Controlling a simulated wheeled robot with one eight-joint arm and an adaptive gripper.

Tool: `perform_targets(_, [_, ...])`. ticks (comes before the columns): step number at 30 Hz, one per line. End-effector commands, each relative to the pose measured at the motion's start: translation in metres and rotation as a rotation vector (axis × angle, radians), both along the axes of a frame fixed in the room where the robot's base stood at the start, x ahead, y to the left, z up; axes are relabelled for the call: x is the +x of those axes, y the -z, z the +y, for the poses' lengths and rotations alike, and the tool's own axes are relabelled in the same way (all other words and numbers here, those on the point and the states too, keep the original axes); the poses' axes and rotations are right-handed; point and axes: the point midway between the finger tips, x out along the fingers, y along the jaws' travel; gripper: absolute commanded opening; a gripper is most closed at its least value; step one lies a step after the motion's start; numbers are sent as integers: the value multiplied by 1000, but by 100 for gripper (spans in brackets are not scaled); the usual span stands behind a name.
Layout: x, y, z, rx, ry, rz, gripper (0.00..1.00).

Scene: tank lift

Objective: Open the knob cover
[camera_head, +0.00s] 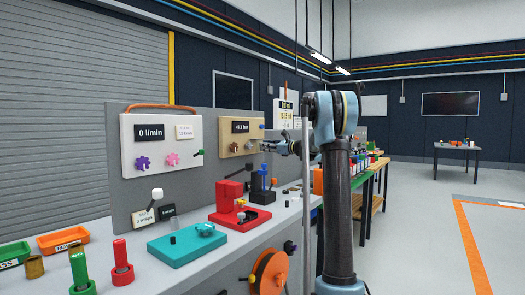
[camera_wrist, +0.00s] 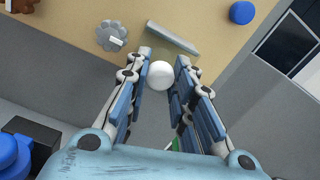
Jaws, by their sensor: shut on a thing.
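In the wrist view the two fingers of my gripper (camera_wrist: 164,66) stand on either side of a round white ball (camera_wrist: 160,75) and are shut on it. The ball is in front of a tan panel (camera_wrist: 210,45). A grey bar (camera_wrist: 173,38) lies just beyond the fingertips, and a grey lobed knob (camera_wrist: 111,36) with a white mark is to its left. I cannot tell which part is the knob cover, or whether the ball belongs to it. In the head view my gripper (camera_head: 275,147) is at the right side of the tan panel (camera_head: 226,128); its fingertips are too small to read.
A blue round button (camera_wrist: 241,12) and a brown knob (camera_wrist: 20,5) are also on the panel. Below it, the bench holds a red fixture (camera_head: 228,200), a black device (camera_head: 262,190) and a teal block (camera_head: 187,245). A white panel (camera_head: 160,125) stands left.

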Motion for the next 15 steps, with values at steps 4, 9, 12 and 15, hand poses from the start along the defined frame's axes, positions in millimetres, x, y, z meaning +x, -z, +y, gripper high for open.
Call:
perform_targets(4, [2,0,-2,0,0,0,0])
perform_targets(9, [2,1,-2,-1,0,1,0])
perform_targets(12, [2,1,-2,-1,0,1,36])
perform_targets(15, [2,0,-2,-1,0,1,44])
